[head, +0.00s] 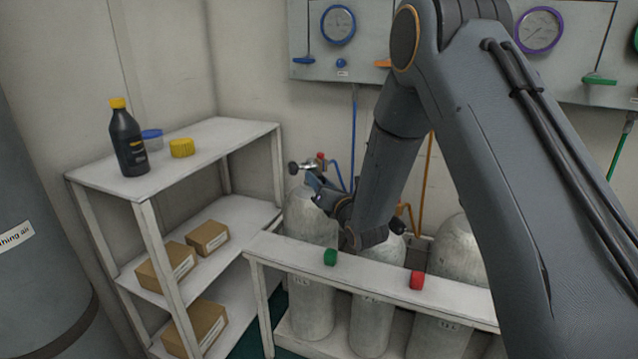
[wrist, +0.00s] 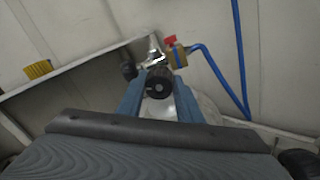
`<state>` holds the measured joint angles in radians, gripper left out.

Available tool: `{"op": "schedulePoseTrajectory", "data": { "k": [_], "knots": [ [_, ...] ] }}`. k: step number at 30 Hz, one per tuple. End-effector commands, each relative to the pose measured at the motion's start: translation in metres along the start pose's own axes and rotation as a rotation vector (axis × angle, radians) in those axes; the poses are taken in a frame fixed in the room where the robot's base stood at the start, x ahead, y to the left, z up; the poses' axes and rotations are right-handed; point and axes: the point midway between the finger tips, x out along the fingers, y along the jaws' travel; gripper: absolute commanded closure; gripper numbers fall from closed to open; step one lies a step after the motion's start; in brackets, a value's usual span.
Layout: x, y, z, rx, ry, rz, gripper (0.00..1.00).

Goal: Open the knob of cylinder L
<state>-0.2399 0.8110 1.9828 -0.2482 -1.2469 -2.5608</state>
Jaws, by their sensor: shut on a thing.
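The leftmost grey cylinder (head: 312,300) stands behind the white rail; its label is too small to read surely, so I cannot confirm it is cylinder L. Its valve carries a black round end (head: 293,168) on the left and a small red part (head: 320,156) on top. My gripper (head: 316,188) is at this valve. In the wrist view, the two blue fingers of my gripper (wrist: 158,98) are shut on a black ribbed knob (wrist: 158,80), one finger on each side. The red part (wrist: 170,41) and brass fitting (wrist: 178,56) lie just beyond. The head view hides the gripped knob.
A blue hose (wrist: 215,75) runs from the valve.

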Motion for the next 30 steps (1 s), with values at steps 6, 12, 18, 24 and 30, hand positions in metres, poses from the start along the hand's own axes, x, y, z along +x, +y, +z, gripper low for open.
{"op": "schedulePoseTrajectory", "data": {
  "k": [6,12,18,24,30],
  "knots": [
    [-0.0005,-0.0008,-0.0008,-0.026,0.003,-0.002,0.9],
    [-0.0006,-0.0009,-0.0009,-0.027,0.003,-0.002,0.9],
    [-0.0006,-0.0009,-0.001,-0.026,0.003,-0.002,0.59],
    [-0.0003,-0.0005,-0.0005,-0.026,0.002,-0.001,0.49],
    [-0.0027,-0.0004,-0.0003,-0.026,0.002,-0.001,0.49]
  ]
}}
